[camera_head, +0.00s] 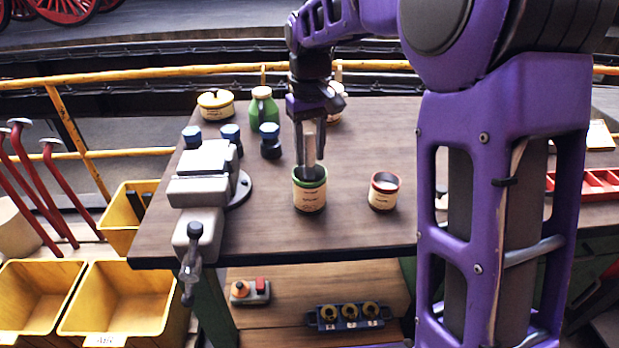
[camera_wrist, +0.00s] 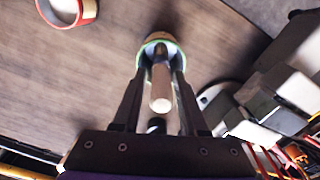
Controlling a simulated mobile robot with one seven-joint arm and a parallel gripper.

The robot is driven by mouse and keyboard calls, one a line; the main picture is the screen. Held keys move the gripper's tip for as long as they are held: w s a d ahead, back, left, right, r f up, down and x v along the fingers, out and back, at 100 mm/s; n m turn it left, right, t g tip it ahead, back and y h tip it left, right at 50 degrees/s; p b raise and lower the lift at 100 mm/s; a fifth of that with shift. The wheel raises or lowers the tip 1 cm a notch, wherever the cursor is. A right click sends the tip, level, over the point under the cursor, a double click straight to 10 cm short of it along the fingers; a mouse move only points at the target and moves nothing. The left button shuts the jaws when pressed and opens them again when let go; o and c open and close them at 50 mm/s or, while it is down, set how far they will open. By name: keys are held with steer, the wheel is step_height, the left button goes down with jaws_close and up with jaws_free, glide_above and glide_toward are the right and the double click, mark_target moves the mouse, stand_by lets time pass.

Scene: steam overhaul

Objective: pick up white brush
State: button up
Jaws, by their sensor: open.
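A brush with a pale handle (camera_wrist: 160,88) stands upright in a green-rimmed can with a cream label (camera_head: 309,193). Its bristle end is hidden inside the can, so I cannot tell the bristle colour. My gripper (camera_head: 310,170) points down over this can. In the wrist view, the open fingers (camera_wrist: 161,68) lie on either side of the handle, with their tips near the can's rim. The handle also shows between the fingers in the head view (camera_head: 309,135). I cannot tell whether either finger touches it.
A grey vise (camera_head: 207,180) is at the bench's left edge. Bare wood (camera_head: 262,225) lies in front.

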mark_target(309, 134)
step_height(309, 134, down, 4)
steer(key=shift+r, duration=0.15)
jaws_close()
stand_by(0.3)
step_height(309, 134, up, 10)
steer(key=shift+a+r+p, duration=0.1)
steer(key=shift+p, duration=0.65)
